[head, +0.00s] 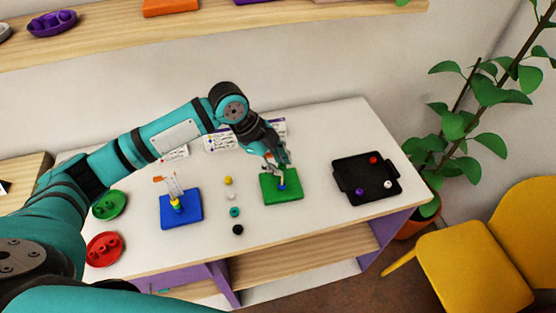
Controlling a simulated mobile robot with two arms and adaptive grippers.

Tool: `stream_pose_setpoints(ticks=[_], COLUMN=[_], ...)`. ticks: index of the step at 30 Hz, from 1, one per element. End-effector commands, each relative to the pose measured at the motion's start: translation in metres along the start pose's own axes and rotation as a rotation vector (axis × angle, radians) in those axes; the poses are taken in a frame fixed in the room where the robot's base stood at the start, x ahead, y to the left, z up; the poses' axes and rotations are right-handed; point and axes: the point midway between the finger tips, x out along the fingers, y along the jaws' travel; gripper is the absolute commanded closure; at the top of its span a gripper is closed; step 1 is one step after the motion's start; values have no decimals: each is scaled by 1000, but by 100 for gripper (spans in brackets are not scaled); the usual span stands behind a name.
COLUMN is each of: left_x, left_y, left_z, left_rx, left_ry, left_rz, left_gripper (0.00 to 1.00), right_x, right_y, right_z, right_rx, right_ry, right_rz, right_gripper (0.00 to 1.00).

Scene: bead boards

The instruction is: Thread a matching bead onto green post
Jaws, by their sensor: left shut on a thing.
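A green board (270,195) lies on the white table, with a short pale post rising from it and a small blue bead (282,188) low on the board by the post. My left gripper (277,167) is directly above this board, close to the top of the post. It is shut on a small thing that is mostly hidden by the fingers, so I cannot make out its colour. Loose yellow (227,181), white (231,196), teal (235,212) and black (238,230) beads lie in a row left of the board. My right gripper is not in view.
A blue board (189,217) with pale posts, a yellow bead and an orange flag stands at left. A black tray (375,176) at right holds red, purple and white beads. Green (109,205) and red (104,249) dishes sit at far left. A yellow chair (480,240) and plant stand right.

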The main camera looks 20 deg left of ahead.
Motion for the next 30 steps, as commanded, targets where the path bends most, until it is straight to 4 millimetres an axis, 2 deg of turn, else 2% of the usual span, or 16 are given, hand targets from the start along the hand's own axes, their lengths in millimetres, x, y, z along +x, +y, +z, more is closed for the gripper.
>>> stream_pose_setpoints(ticks=[12,21,22,24,27,30], left_x=[12,13,13,12,12,12], left_y=[3,3,3,3,3,3], left_z=[5,5,5,5,5,5], left_rx=[0,1,1,1,1,1], left_ry=[0,0,0,0,0,0], left_rz=[1,0,0,0,0,0], left_gripper=[92,92,77,68,54,52], right_x=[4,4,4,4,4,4], right_y=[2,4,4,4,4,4], right_z=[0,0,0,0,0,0], right_rx=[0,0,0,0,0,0], right_ry=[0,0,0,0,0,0], right_rz=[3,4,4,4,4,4], right_gripper=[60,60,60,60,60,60])
